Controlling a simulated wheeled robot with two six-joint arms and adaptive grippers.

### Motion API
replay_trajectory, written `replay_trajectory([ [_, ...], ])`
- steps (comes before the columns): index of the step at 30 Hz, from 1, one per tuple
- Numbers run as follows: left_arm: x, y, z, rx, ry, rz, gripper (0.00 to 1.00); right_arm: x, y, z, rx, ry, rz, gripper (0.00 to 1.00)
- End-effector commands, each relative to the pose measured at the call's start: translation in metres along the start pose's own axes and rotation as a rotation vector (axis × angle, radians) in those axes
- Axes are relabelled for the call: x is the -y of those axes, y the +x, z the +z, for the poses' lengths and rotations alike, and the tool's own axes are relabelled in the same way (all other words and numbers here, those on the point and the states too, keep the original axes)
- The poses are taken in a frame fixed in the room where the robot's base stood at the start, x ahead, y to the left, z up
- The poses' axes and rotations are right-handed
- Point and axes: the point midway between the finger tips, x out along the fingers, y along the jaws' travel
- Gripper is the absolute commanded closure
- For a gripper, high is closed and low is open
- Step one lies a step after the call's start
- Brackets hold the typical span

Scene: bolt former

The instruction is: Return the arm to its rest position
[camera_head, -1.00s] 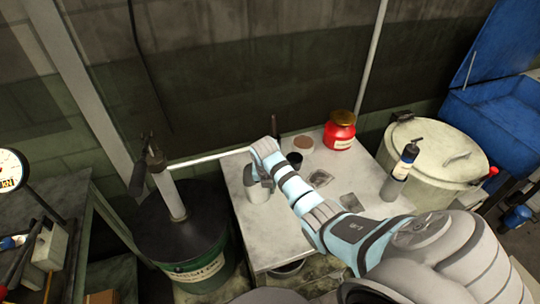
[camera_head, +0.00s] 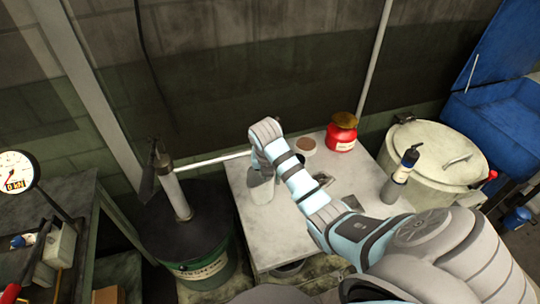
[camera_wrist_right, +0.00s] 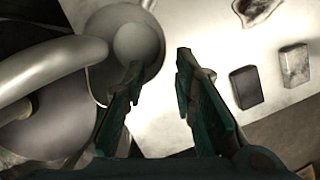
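My right arm reaches in from the lower right in the head view, with its wrist bent over the pale table (camera_head: 285,235). Its gripper is hidden behind the arm there. In the right wrist view my right gripper (camera_wrist_right: 158,66) is open, with nothing visible between its two dark fingers. A pale grey cup (camera_head: 261,188) stands on the table below the wrist; in the wrist view its round opening (camera_wrist_right: 135,42) lies beside and behind the left finger. I cannot tell from this whether the finger touches it. My left gripper is not in view.
A dark drum (camera_head: 200,250) with a pump and pipe (camera_head: 215,159) stands left of the table. A lidded bin (camera_head: 430,150) stands to the right.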

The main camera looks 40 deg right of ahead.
Motion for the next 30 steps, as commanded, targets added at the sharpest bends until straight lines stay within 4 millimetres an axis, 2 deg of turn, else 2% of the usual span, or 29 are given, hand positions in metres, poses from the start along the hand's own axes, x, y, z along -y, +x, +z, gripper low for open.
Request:
replay_trajectory([
  [3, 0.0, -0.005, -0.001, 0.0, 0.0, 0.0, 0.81, 0.0, -0.019, 0.001, 0.001, 0.0, 0.001, 0.75],
  [6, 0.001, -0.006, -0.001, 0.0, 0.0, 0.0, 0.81, 0.0, -0.027, 0.0, 0.0, 0.0, 0.001, 0.75],
  [23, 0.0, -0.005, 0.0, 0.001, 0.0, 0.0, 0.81, 0.0, -0.027, -0.002, 0.0, 0.011, 0.0, 0.75],
  [26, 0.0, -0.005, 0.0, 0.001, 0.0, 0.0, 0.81, 0.003, -0.018, -0.019, 0.001, 0.126, 0.006, 0.75],
  [29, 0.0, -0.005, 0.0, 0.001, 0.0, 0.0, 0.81, 0.012, -0.002, -0.059, 0.004, 0.41, 0.026, 0.75],
  [30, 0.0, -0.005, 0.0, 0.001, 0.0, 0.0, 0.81, 0.017, 0.004, -0.079, 0.001, 0.559, 0.038, 0.75],
])
